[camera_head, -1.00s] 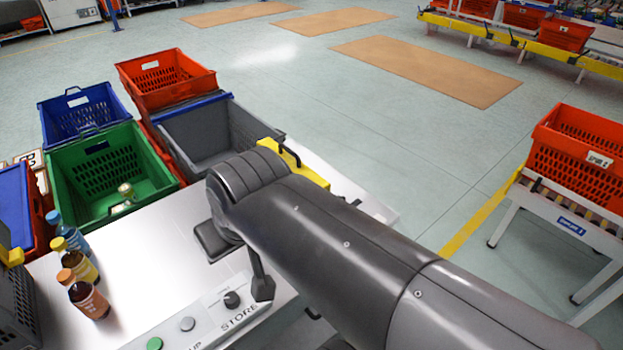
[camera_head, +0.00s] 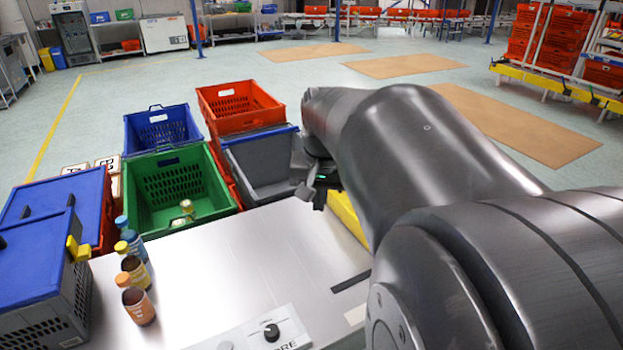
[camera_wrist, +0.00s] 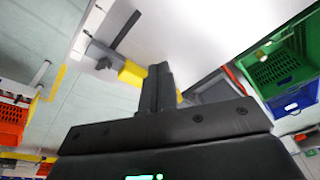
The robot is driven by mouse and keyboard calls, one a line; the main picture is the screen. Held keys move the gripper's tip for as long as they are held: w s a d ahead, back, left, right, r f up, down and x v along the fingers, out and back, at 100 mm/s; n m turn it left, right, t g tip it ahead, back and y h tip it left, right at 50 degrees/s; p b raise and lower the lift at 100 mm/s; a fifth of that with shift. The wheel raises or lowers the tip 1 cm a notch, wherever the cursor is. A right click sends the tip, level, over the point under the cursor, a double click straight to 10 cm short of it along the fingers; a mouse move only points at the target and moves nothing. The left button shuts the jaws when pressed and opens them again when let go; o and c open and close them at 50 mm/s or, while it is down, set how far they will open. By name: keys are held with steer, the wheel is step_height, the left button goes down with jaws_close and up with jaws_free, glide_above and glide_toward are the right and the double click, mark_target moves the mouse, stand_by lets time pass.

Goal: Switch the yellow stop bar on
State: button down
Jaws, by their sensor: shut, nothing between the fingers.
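The yellow stop bar (camera_head: 348,216) lies along the right edge of the metal table, mostly hidden behind my arm. Part of it also shows in the wrist view (camera_wrist: 132,75), just left of my fingertips. My gripper (camera_head: 318,192) is raised over the back right of the table, in front of the grey tote, and only partly shows past my arm. In the wrist view its fingers (camera_wrist: 157,76) are together with nothing between them. I cannot tell whether they touch the bar.
A grey tote (camera_head: 254,163) and a green tote (camera_head: 210,207) stand behind the table. Several bottles (camera_head: 138,306) stand at its left, beside a blue-lidded grey crate (camera_head: 80,309). A panel with a black knob (camera_head: 271,332) is at the front. The table's middle is clear.

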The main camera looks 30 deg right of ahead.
steer(key=w+d+f+m+g+y, duration=0.1)
steer(key=w+d+f+m, duration=0.25)
steer(key=d, duration=0.65)
steer(key=w+d+f+m+g+y, duration=0.15)
steer(key=d+f, duration=0.25)
steer(key=d, duration=0.6)
steer(key=s+d+f+m+y, duration=0.1)
steer(key=s+d+f+m, duration=0.2)
steer(key=d+f, duration=0.3)
steer(key=s+d+f+m+y, duration=0.1)
steer(key=s+d+f+m, duration=0.2)
steer(key=d, duration=0.9)
step_height(320, 180, down, 4)
steer(key=shift+s+d+r+m, duration=0.2)
steer(key=shift+d+m, duration=0.1)
steer(key=shift+d, duration=0.1)
steer(key=shift+y, duration=0.25)
